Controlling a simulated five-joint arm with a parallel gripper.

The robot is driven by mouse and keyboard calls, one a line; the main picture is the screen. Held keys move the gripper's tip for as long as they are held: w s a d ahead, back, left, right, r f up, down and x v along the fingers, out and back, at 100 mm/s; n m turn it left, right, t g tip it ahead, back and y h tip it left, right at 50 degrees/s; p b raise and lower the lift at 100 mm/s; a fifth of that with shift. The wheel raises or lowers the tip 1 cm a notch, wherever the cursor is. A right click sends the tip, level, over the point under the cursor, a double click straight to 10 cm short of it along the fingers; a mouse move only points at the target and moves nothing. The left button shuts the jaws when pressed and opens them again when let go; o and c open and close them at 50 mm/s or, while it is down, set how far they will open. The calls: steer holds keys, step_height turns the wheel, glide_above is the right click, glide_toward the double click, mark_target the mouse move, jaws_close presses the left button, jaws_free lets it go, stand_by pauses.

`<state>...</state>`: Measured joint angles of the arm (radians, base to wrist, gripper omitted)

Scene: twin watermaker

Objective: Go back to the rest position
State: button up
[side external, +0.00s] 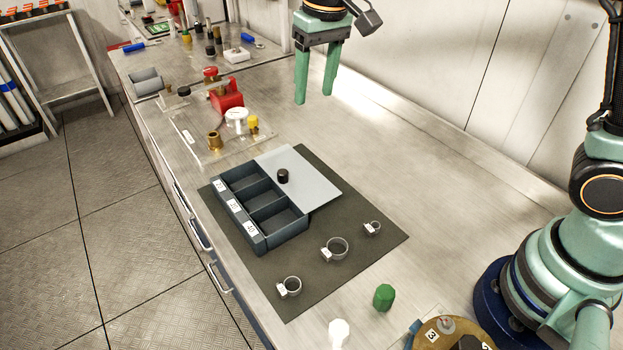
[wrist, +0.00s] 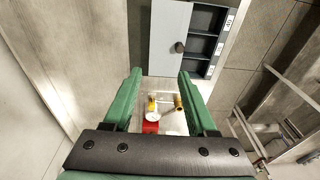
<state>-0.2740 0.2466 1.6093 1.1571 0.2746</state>
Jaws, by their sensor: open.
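My gripper (side external: 315,90) hangs high over the back part of the metal bench in the side view, with its two green fingers pointing down, spread apart and empty. In the wrist view the open fingers (wrist: 159,85) frame a patch of bench with nothing between them at the tips. The gripper touches nothing. My arm's base stands at the right of the side view; the links between it and the gripper are mostly out of frame.
A dark mat (side external: 365,240) holds a compartment box (side external: 262,243) with its grey lid (side external: 310,182) and several clamp rings (side external: 335,248). Red valve fittings (side external: 228,98) stand left of the gripper. A green knob (side external: 384,297) lies at the front. The bench's right back is clear.

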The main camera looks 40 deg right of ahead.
steer(key=s+d+r+t, duration=0.1)
steer(key=s+d+t, duration=0.3)
steer(key=s+d, duration=0.8)
steer(key=s, duration=0.3)
steer(key=shift+r, duration=0.25)
